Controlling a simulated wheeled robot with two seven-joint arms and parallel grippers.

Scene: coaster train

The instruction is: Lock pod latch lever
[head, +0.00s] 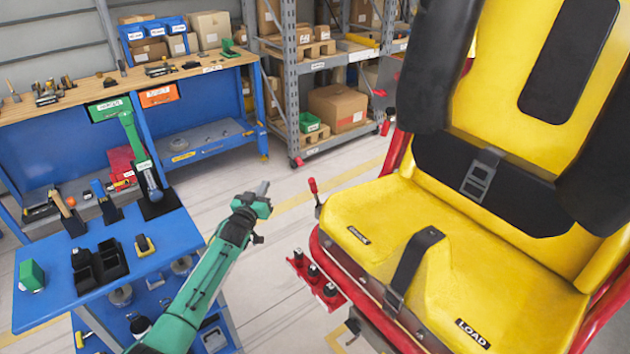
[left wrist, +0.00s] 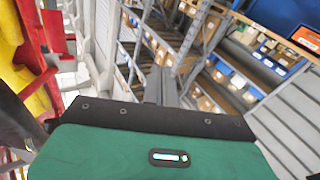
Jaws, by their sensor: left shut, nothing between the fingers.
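The pod is a yellow seat (head: 385,215) in a red frame at the right of the head view. A small lever with a red grip (head: 313,186) stands up at the seat's left edge and looks like the latch lever; whether it is locked cannot be told. My left gripper (head: 265,187) is shut and empty, to the left of this lever and apart from it. The left wrist view shows the shut grey fingers (left wrist: 160,86) beyond the green gripper body. My right gripper is not in view.
A red bracket with black knobs (head: 315,277) juts from the seat's lower left side. A blue cart (head: 165,235) with tools stands at the left. A workbench (head: 75,95) and a grey shelf rack (head: 290,85) with boxes stand behind. Open floor lies between cart and seat.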

